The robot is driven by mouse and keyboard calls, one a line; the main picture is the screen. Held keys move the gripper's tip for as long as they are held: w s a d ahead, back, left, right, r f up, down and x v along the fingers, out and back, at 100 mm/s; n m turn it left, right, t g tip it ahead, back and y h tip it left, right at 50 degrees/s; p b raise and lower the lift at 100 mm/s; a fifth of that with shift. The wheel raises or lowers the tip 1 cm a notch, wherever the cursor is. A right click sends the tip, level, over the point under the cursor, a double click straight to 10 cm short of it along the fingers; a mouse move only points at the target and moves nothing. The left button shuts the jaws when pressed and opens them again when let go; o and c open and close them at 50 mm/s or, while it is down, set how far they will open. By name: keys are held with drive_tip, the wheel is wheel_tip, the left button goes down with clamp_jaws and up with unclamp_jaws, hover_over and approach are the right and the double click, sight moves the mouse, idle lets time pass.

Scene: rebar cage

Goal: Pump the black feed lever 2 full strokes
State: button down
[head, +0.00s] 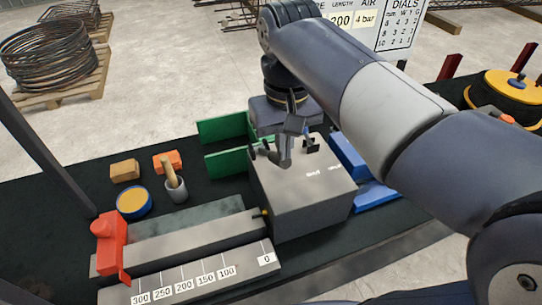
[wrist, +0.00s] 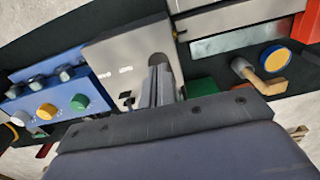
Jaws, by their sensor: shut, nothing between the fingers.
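The grey machine box (head: 310,205) stands at the middle of the bench, and it also shows in the wrist view (wrist: 105,60). A small black part (head: 311,146), which looks like the feed lever, sticks up near the box's back edge. It appears as a small dark piece in the wrist view (wrist: 127,98). My gripper (head: 286,162) is shut and empty over the box, left of the black part and apart from it in the picture. Its closed fingers (wrist: 158,84) show in the wrist view. My gripper and wrist hide some of the box's back edge.
A scale plate (head: 215,280) with a red stop (head: 110,245) lies front left. Green plates (head: 222,128) stand behind, left of the box. A blue unit (head: 348,155) with knobs is at its right. A mallet in a cup (head: 175,188) and a yellow-topped tin (head: 132,202) are left.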

drive_tip(key=shift+f, duration=0.15)
drive_tip(key=shift+s+d+f+b, duration=0.15)
drive_tip(key=shift+s+f+b, duration=0.2)
drive_tip(key=shift+s+f, duration=0.1)
drive_tip(key=shift+s+d+f+b, duration=0.1)
drive_tip(key=shift+s+f+b, duration=0.25)
drive_tip(key=shift+f, duration=0.25)
drive_tip(key=shift+s+d+f+b, duration=0.1)
drive_tip(key=shift+s+f+b, duration=0.15)
drive_tip(key=shift+f+b, duration=0.25)
drive_tip(key=shift+f, duration=0.2)
drive_tip(key=shift+s+f, duration=0.3)
drive_tip(key=shift+f, duration=0.25)
